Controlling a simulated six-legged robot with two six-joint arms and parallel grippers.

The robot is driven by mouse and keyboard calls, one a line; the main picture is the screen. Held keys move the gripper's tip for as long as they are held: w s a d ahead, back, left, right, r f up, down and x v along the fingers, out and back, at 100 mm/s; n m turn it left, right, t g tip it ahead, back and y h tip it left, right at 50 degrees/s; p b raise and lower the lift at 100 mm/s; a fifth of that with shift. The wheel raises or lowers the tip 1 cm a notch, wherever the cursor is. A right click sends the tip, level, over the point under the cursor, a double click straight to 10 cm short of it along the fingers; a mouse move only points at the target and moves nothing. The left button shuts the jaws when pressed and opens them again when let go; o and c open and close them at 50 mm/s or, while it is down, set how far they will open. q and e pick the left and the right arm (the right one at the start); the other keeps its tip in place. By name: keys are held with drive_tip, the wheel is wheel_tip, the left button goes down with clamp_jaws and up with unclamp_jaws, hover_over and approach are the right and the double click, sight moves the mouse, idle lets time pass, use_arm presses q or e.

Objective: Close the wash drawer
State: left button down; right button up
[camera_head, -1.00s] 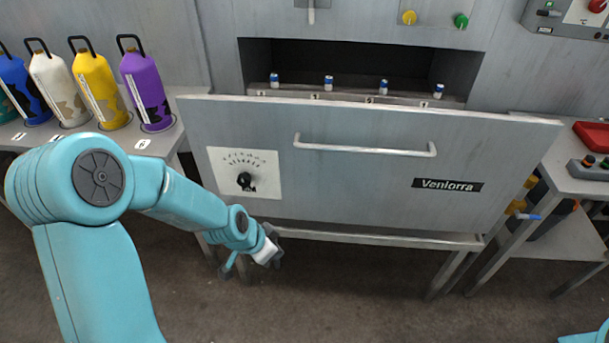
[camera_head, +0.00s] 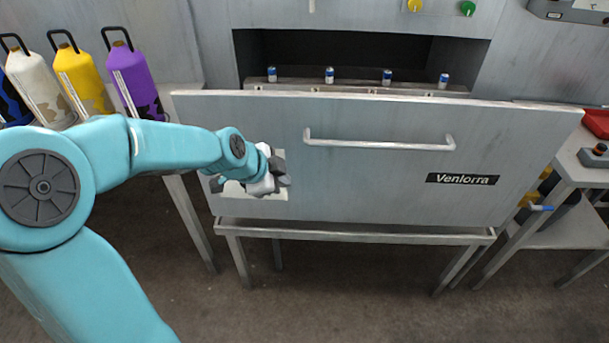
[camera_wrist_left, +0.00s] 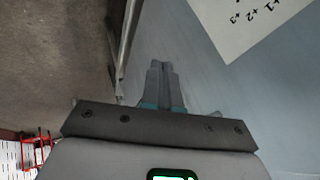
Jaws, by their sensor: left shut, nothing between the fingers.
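The wash drawer (camera_head: 350,185) is a wide grey metal front labelled Venlorra, with a horizontal bar handle (camera_head: 380,144). It stands pulled out from the dark opening (camera_head: 350,58) behind it. My left gripper (camera_head: 284,172) is shut and empty, in front of the left part of the drawer front. It covers most of the white dial plate (camera_head: 270,195). In the left wrist view the shut fingers (camera_wrist_left: 160,68) point along the grey panel, with a corner of the dial plate at upper right. Contact with the panel cannot be told. My right gripper is not in view.
Several small blue-and-white vials (camera_head: 329,74) stand in a row behind the drawer's top edge. Bottles, including a purple one (camera_head: 130,75), stand on a bench at left. A side table (camera_head: 590,170) is at right. The floor in front is clear.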

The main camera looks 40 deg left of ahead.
sight(300, 178)
use_arm(q)
drive_tip(key=w+f, duration=0.2)
drive_tip(key=w+a+f, duration=0.1)
drive_tip(key=w+f, duration=0.2)
drive_tip(key=w+f+p, duration=0.1)
drive_tip(key=w+f, duration=0.1)
drive_tip(key=w, duration=0.1)
drive_tip(key=shift+w+a+f, duration=0.2)
drive_tip(key=shift+w+f, duration=0.05)
drive_tip(key=shift+f, duration=0.15)
drive_tip(key=shift+w+a, duration=0.15)
drive_tip(key=shift+w, duration=0.1)
